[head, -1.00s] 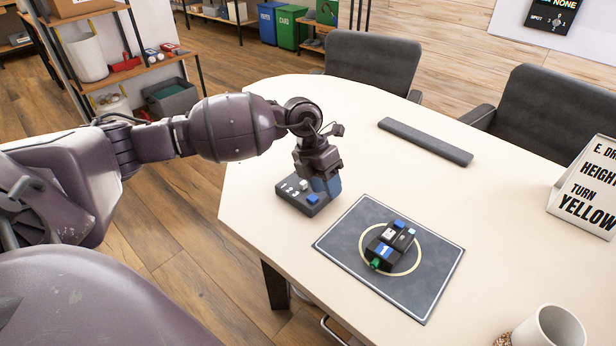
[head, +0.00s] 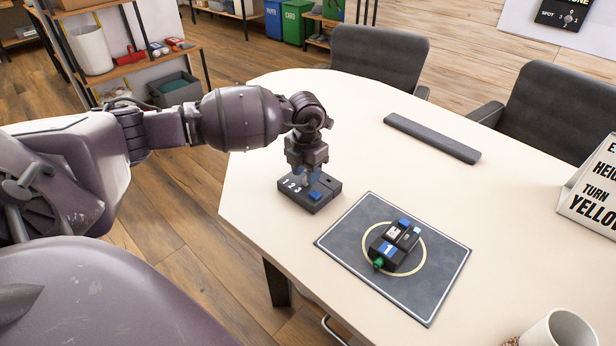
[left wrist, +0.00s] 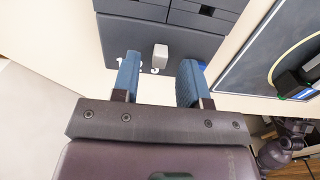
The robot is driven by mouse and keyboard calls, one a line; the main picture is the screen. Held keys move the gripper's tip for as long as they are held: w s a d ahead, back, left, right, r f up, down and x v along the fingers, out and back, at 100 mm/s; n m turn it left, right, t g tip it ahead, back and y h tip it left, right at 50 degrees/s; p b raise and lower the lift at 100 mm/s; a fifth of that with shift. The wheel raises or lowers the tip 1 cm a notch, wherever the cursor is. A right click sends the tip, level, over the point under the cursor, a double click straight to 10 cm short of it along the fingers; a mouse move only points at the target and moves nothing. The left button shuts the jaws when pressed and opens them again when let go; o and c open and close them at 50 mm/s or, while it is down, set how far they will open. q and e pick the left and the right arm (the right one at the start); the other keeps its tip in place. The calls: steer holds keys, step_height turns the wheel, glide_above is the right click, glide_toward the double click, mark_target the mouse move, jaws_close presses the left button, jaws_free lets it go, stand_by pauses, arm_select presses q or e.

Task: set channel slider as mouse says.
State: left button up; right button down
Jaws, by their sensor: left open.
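My left gripper (head: 308,178) points down over the box. Its blue fingers are open, one on each side of the knob, with no visible grip on it. A black mouse-like device (head: 396,245) lies on the grey mat. It has a blue label with what looks like a white 1, and a green knob. My right gripper is not in view.
The grey mat (head: 425,304) with a yellow ring lies beside the box. A dark bar (head: 432,138) lies farther back. A mug (head: 552,332) stands at the front right and a printed sign (head: 592,188) at the right edge. Chairs stand behind the table.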

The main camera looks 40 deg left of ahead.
arm_select(q)
steer(key=shift+f, duration=0.85)
jaws_close()
